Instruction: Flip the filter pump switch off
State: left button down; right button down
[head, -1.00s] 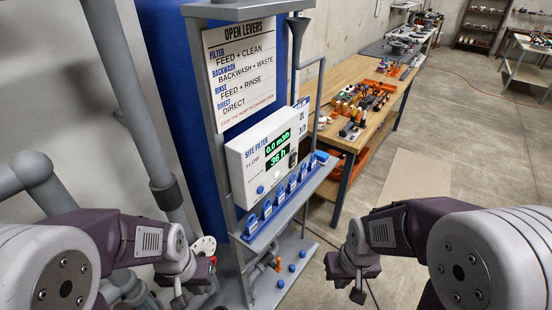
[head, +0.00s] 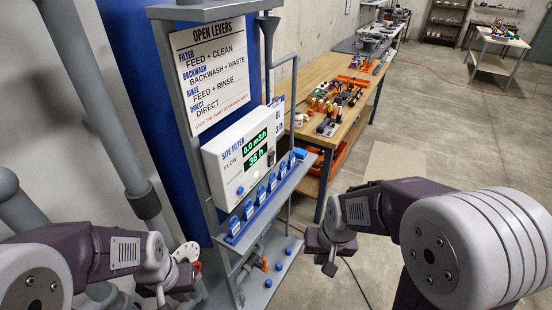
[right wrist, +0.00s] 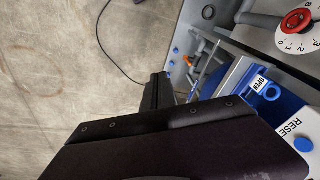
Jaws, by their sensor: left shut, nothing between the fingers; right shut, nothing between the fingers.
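The white site filter box (head: 238,154) hangs on the grey panel frame in the head view. Its display reads 0.0 m3/h and 36 h. A small dark part (head: 271,158) at the box's right side may be the pump switch; its position is too small to tell. My right gripper (head: 329,264) is shut and empty, to the right of and below the box, apart from it. Its dark fingers also show in the right wrist view (right wrist: 158,92). My left gripper (head: 161,296) is shut and empty at the lower left, apart from the box.
A row of blue levers (head: 260,197) runs below the box. The right wrist view shows an OPEN tag (right wrist: 261,83), a blue button (right wrist: 303,144) by RESET lettering, and a red dial (right wrist: 296,21). A workbench (head: 312,73) stands behind; floor right of the panel is clear.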

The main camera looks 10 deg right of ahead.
jog(key=w+r+m+t, duration=0.2)
jog(key=w+r, duration=0.6)
jog(key=w, duration=0.3)
jog(key=w+a+r+m+t+y+p, duration=0.1)
jog(key=w+r+m+t, duration=0.1)
jog(key=w+r, duration=0.7)
jog(key=shift+w+a+r+t, duration=0.15)
jog(key=shift+w+a+t, duration=0.15)
jog(key=shift+w+t, duration=0.65)
jog(key=shift+w+g, duration=0.2)
jog(key=shift+g, duration=0.05)
jog(key=p, duration=0.3)
send_near(272, 160)
jog(key=x, duration=0.6)
jog(key=shift+w+d, duration=0.3)
jog(key=shift+d, duration=0.45)
